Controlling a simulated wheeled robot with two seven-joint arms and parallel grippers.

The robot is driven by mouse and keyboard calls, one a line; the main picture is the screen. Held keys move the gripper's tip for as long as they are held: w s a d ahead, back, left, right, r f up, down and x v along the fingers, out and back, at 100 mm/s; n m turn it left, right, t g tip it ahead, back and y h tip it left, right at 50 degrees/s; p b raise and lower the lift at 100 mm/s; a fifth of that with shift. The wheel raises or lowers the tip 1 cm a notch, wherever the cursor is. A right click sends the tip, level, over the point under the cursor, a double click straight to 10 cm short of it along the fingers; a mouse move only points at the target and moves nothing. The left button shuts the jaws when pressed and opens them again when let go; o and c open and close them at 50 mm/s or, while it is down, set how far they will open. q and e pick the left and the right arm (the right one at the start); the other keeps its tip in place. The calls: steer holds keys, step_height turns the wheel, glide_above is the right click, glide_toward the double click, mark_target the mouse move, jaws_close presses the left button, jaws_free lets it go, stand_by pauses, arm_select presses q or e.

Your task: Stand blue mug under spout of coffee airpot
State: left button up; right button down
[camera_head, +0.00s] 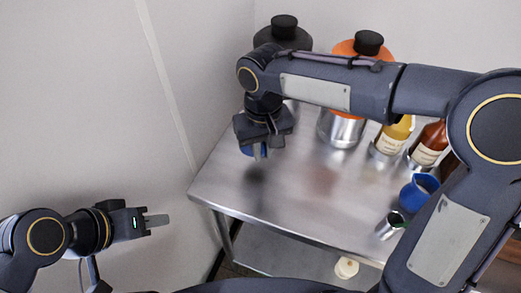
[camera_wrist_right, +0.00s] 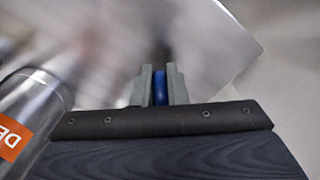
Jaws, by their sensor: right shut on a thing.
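My right gripper (camera_head: 259,151) is over the back left of the steel counter and shut on the blue mug (camera_head: 246,150). Most of the mug is hidden behind the gripper; in the right wrist view a narrow blue strip of it (camera_wrist_right: 160,88) shows between the two fingers (camera_wrist_right: 160,86). The black-topped airpot (camera_head: 284,34) stands behind my right arm, which hides most of its body and its spout. My left gripper (camera_head: 156,221) is off the counter at the lower left, holding nothing visible; its finger gap does not show.
An orange-topped airpot (camera_head: 341,128) stands right of the black one; its orange label (camera_wrist_right: 12,138) shows in the wrist view. Syrup bottles (camera_head: 391,138), a blue vessel (camera_head: 416,194) and a metal cup (camera_head: 390,225) stand at the right. The counter's front left (camera_head: 235,190) is clear.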

steer(key=w+f+b, duration=0.1)
steer(key=w+d+f+b, duration=0.1)
steer(key=f, duration=0.1)
steer(key=w+f+b, duration=0.1)
steer(key=w+f, duration=0.1)
steer(key=shift+w+d, duration=0.1)
steer(key=shift+d, duration=0.3)
steer(key=shift+w+d+f+p, duration=0.1)
steer(key=shift+w+d+p, duration=0.15)
steer(key=shift+w, duration=0.25)
steer(key=shift+w+d+f+p, duration=0.15)
steer(key=shift+w+d+p, duration=0.1)
steer(key=shift+w, duration=0.3)
steer(key=shift+w+d+f+p, duration=0.15)
steer(key=shift+w+p, duration=0.1)
steer(key=shift+w, duration=0.25)
steer(key=shift+f+b, duration=0.3)
steer(key=shift+f, duration=0.15)
steer(key=c, duration=1.4)
jaws_free()
steer(key=shift+o, duration=0.2)
step_height(320, 180, up, 8)
steer(key=shift+f, duration=0.15)
